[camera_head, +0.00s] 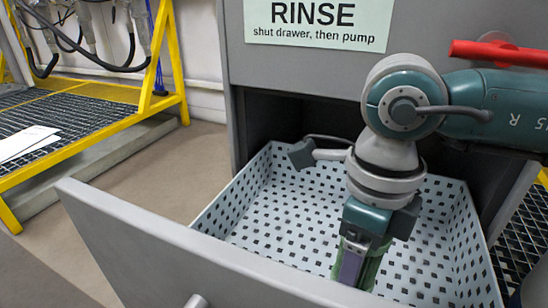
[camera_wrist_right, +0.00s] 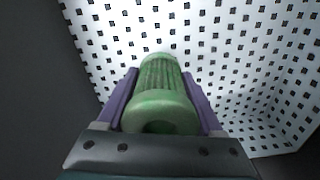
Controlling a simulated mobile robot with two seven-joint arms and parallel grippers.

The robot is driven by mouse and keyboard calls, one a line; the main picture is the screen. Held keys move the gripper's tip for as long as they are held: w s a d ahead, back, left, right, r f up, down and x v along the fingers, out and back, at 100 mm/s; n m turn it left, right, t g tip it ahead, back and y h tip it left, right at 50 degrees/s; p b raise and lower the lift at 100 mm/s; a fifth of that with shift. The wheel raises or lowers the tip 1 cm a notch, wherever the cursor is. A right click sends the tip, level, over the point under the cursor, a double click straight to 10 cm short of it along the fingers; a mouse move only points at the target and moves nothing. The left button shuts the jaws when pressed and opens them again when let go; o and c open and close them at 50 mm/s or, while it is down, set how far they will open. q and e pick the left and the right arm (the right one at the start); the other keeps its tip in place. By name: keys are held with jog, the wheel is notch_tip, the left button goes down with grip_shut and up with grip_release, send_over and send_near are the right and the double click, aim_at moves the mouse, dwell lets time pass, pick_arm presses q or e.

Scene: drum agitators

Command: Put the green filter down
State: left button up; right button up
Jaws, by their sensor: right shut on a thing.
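The green filter (camera_wrist_right: 160,95) is a ribbed cylinder with a round hole in its near end, seen in the right wrist view. My right gripper (camera_wrist_right: 160,88) is shut on it, with a purple finger on each side. In the head view the right gripper (camera_head: 355,265) points down inside the open drawer (camera_head: 285,215), and part of the green filter (camera_head: 372,272) shows beside its finger. The drawer has a white perforated floor and walls. I cannot tell whether the filter touches the drawer floor. My left gripper is not in view.
The drawer's grey front panel (camera_head: 190,255) stands nearest me, with a handle (camera_head: 196,300). A sign (camera_head: 318,22) reading RINSE is on the cabinet above. A yellow-framed grating platform (camera_head: 75,110) is at the left. The drawer floor around the filter looks clear.

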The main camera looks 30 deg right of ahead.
notch_tip(320, 180, down, 4)
jog(key=shift+f+b, duration=0.25)
jog(key=shift+b, duration=1)
jog(key=shift+f, duration=0.15)
jog(key=shift+f, duration=0.1)
jog(key=o, duration=1.4)
jog(key=shift+c, duration=0.2)
